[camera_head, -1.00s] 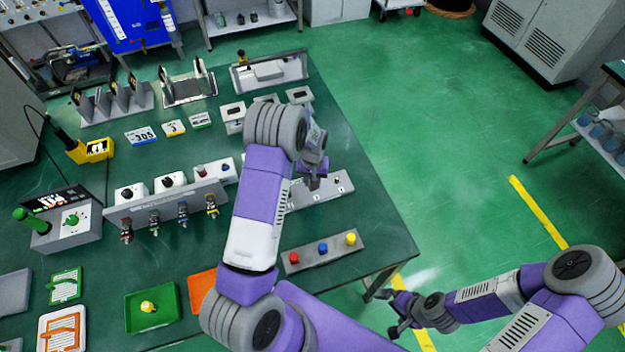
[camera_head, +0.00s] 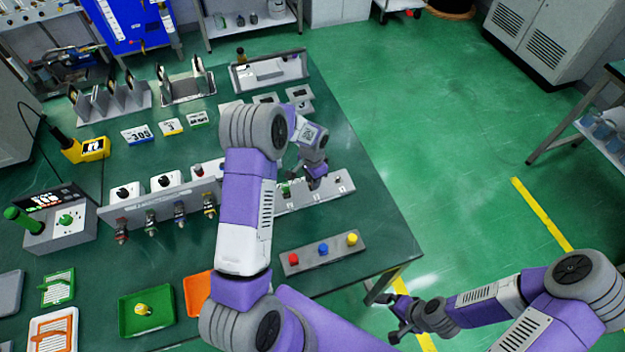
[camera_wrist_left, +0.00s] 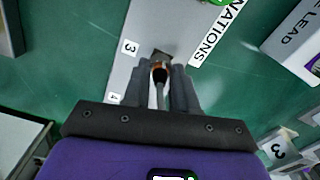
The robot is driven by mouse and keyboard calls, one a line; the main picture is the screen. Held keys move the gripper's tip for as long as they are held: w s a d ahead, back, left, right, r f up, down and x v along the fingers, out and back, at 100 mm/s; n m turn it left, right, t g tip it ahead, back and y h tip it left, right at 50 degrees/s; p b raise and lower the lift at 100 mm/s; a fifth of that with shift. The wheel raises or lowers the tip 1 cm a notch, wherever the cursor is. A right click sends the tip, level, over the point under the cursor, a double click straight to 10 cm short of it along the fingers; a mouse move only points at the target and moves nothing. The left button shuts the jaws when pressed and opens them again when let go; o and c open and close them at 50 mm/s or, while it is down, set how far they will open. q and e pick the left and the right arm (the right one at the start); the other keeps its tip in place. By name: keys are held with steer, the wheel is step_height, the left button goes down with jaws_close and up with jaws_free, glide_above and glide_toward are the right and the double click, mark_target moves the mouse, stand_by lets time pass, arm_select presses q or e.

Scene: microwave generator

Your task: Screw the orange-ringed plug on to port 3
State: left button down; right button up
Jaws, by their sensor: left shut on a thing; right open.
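The port strip (camera_head: 330,195) is a grey bar with numbered labels on the right part of the green table. It also shows in the left wrist view (camera_wrist_left: 150,22), where the "3" label (camera_wrist_left: 129,47) lies just left of my fingertips. My left gripper (camera_head: 315,182) is over the strip. In the left wrist view its fingers (camera_wrist_left: 160,80) are shut on the orange-ringed plug (camera_wrist_left: 159,70), whose far end meets a dark port part. I cannot tell whether the plug is seated. My right gripper (camera_head: 400,325) is open and empty, off the table at lower right.
A green plug (camera_head: 286,188) stands on the strip left of my gripper. A grey bar with red, blue and yellow buttons (camera_head: 322,249) lies nearer. A rack with several hanging connectors (camera_head: 165,205) is to the left. Trays (camera_head: 148,310) lie at front left.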

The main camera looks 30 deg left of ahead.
arm_select(q)
steer(key=m, duration=0.4)
steer(key=shift+m, duration=0.3)
steer(key=m, duration=0.4)
steer(key=shift+m, duration=0.3)
steer(key=m+p, duration=0.1)
steer(key=m, duration=0.3)
steer(key=shift+m, duration=0.3)
steer(key=m+p, duration=0.1)
steer(key=m, duration=0.4)
steer(key=c, duration=0.9)
jaws_free()
steer(key=shift+r, duration=0.1)
step_height(320, 180, up, 8)
steer(key=shift+f+p, duration=0.25)
steer(key=shift+p, duration=0.3)
